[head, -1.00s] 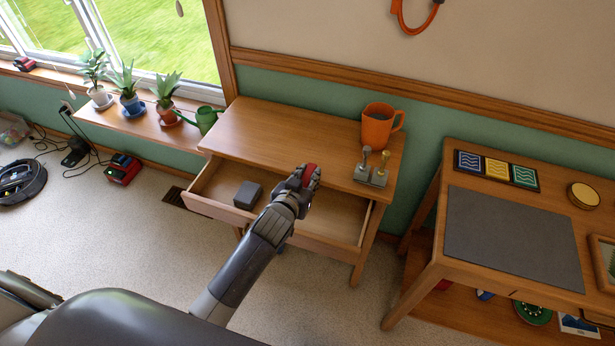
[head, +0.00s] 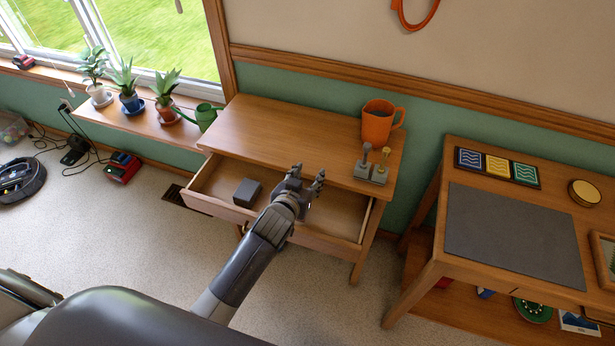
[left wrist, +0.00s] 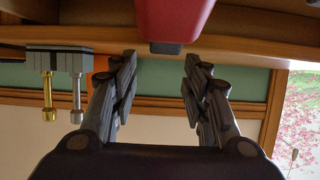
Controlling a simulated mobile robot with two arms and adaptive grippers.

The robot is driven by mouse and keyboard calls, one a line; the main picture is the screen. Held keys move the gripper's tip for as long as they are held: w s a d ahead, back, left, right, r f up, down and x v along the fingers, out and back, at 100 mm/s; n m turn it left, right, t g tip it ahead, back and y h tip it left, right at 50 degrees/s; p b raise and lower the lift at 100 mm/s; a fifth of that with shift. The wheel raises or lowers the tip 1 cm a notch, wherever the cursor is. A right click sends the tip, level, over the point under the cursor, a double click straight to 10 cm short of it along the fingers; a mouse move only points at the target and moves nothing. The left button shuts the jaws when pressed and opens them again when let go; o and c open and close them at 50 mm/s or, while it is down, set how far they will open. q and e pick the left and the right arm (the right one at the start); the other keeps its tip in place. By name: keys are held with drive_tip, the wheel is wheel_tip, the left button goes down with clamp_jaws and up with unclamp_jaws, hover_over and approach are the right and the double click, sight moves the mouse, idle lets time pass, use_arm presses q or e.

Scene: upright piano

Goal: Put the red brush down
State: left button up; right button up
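My left gripper (head: 307,178) is over the open drawer, near the front edge of the desk top, with its fingers spread and nothing between them. It also shows open in the left wrist view (left wrist: 160,80). The red brush (left wrist: 172,22) shows only in part at the top of the left wrist view, close to the camera and outside the fingers. In the head view the brush is hidden, so I cannot tell what it rests on. My right gripper is in neither view.
The drawer (head: 220,200) holds a grey box (head: 247,192). On the desk (head: 275,132) stand an orange mug (head: 378,124) and a grey stand with two upright posts (head: 370,172). The desk top's left and middle are clear. A side table (head: 425,262) stands at right.

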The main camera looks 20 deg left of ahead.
use_arm(q)
drive_tip(key=r+v, duration=0.1)
drive_tip(key=v, duration=1.1)
drive_tip(key=s+a+f+g, duration=0.1)
drive_tip(key=s+f+g, duration=0.15)
drive_tip(key=s, duration=0.45)
drive_tip(key=s+a+f+m+g, duration=0.1)
drive_tip(key=s+g, duration=0.3)
drive_tip(key=s, duration=0.3)
drive_tip(key=s+a+f+g, duration=0.1)
drive_tip(key=s+f+g, duration=0.15)
drive_tip(key=s, duration=0.45)
wheel_tip(320, 180, down, 26)
drive_tip(key=s+g, duration=0.2)
drive_tip(key=s+a+f+m+g, duration=0.1)
drive_tip(key=s+a+f, duration=0.1)
drive_tip(key=s+f, duration=1.4)
drive_tip(key=shift+s+a+p, duration=0.35)
drive_tip(key=shift+s, duration=0.25)
